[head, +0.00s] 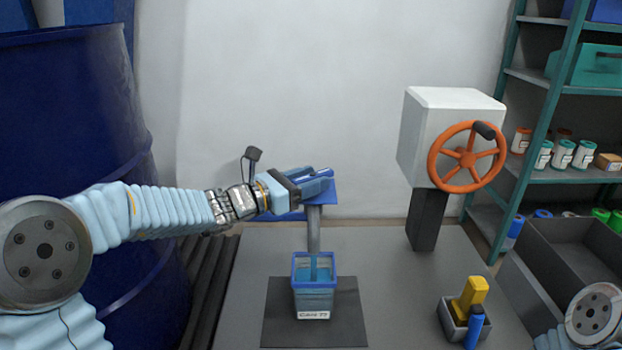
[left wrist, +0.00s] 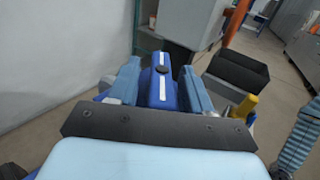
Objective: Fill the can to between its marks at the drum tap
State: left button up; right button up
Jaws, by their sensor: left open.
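The can (head: 313,300) stands upright on a dark mat under the tap's grey spout (head: 314,232). It has a blue rim and a label reading "CAN 77". A blue stream runs from the spout into the can. The level shows only faintly and I cannot make out the marks. My left gripper (head: 318,182) is at the blue tap (head: 328,198) above the spout. In the left wrist view, the blue tap handle (left wrist: 162,88) with a white stripe lies between my open fingers. I cannot tell whether they touch it. My right gripper is out of view.
The big blue drum (head: 75,120) fills the left. A grey box with an orange handwheel (head: 466,157) stands on a post at the right. A small holder with yellow and blue items (head: 468,312) sits front right. Shelves (head: 560,175) with jars and a grey bin (head: 575,250) are far right.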

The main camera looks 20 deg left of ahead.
pick_arm(q)
jog(key=shift+w+d, duration=0.2)
grip_shut()
dwell(0.3)
